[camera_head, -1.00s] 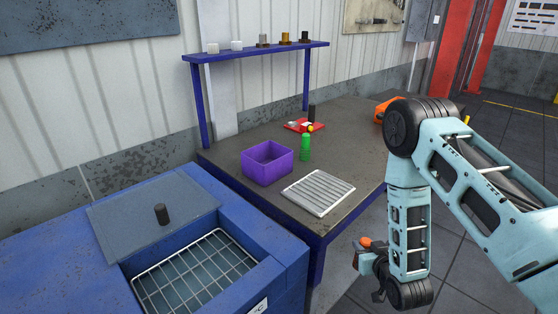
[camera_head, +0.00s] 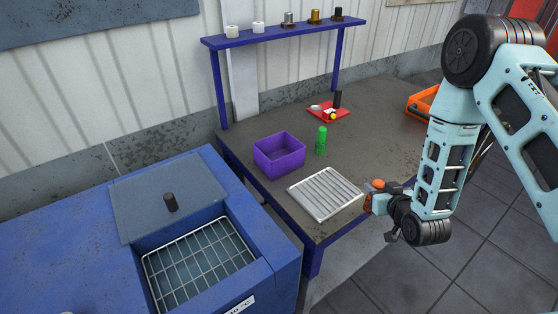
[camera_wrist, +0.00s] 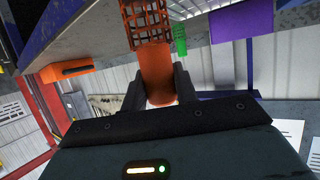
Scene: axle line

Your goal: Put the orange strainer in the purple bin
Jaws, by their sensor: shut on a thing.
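The orange strainer (camera_wrist: 148,22) is in my gripper (camera_wrist: 160,98) in the wrist view. The jaws are shut on its thick orange handle, and its open-mesh basket points away from the palm, cut off by the top edge. In the head view my gripper (camera_head: 368,203) is by the table's front right edge, close to the silver rack; the strainer is mostly hidden there. The purple bin (camera_head: 284,161) stands open on the table, left of and beyond my gripper. It also shows in the wrist view (camera_wrist: 227,22), right of the strainer.
A silver slatted rack (camera_head: 325,193) lies between my gripper and the bin. A green cylinder (camera_head: 321,141) stands right of the bin. A red tray (camera_head: 328,112) and an orange container (camera_head: 421,103) are farther back. A blue shelf (camera_head: 275,38) rises behind; a blue tank (camera_head: 75,240) is at left.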

